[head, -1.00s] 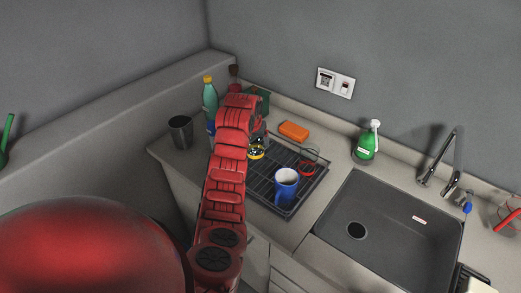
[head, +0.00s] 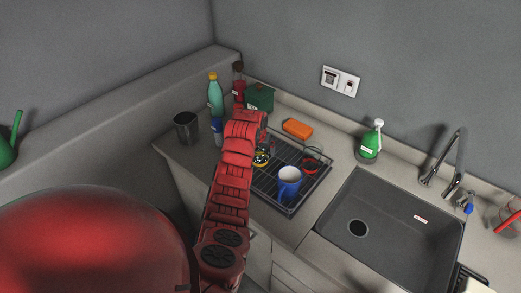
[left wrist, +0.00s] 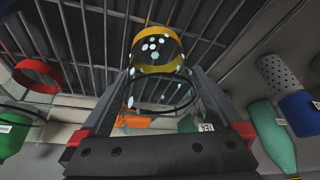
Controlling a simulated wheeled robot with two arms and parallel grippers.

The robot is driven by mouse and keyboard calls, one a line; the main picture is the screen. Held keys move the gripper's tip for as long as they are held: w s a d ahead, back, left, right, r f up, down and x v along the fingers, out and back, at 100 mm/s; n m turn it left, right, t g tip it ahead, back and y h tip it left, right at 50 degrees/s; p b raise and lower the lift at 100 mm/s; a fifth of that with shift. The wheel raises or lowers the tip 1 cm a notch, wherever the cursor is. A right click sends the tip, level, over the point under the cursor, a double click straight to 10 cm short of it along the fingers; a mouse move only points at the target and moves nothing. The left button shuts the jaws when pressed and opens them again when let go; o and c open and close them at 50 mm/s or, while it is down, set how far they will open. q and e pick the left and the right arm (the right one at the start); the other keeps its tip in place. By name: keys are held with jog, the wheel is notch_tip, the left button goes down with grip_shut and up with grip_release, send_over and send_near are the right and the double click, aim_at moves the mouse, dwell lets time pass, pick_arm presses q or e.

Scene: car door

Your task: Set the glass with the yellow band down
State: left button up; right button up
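The glass with the yellow band (head: 261,158) is low over the left part of the dark drying rack (head: 279,206). I cannot tell for sure whether its base touches the wires. In the left wrist view the glass (left wrist: 158,56) shows its yellow band, pale dots and clear body. My left gripper (left wrist: 160,76) has a finger on each side of the clear body and appears shut on it. In the head view my red left arm hides much of the gripper and the rack's left side. My right gripper is out of view.
A blue mug (head: 289,184) and a red-banded glass (head: 311,164) stand on the rack, right of the held glass. An orange sponge (head: 297,128) lies behind. Bottles (head: 216,97) and a dark metal cup (head: 186,128) stand left. The sink (head: 390,220) is right.

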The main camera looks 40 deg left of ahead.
pick_arm(q)
jog(key=shift+r+p, duration=0.35)
jog(key=shift+r, duration=0.05)
jog(key=shift+r+b, duration=0.1)
jog(key=shift+b, duration=0.3)
jog(key=b+v, duration=0.1)
jog(key=v, duration=0.3)
jog(key=shift+s+r+b, duration=0.1)
jog(key=shift+b, duration=0.3)
jog(key=p+v, duration=0.1)
jog(key=v, duration=0.4)
jog(key=shift+d+r, duration=0.1)
jog(key=shift+r, duration=0.2)
jog(key=shift+p+v, duration=0.55)
jog(key=shift+v, duration=0.3)
jog(key=shift+s+f, duration=0.1)
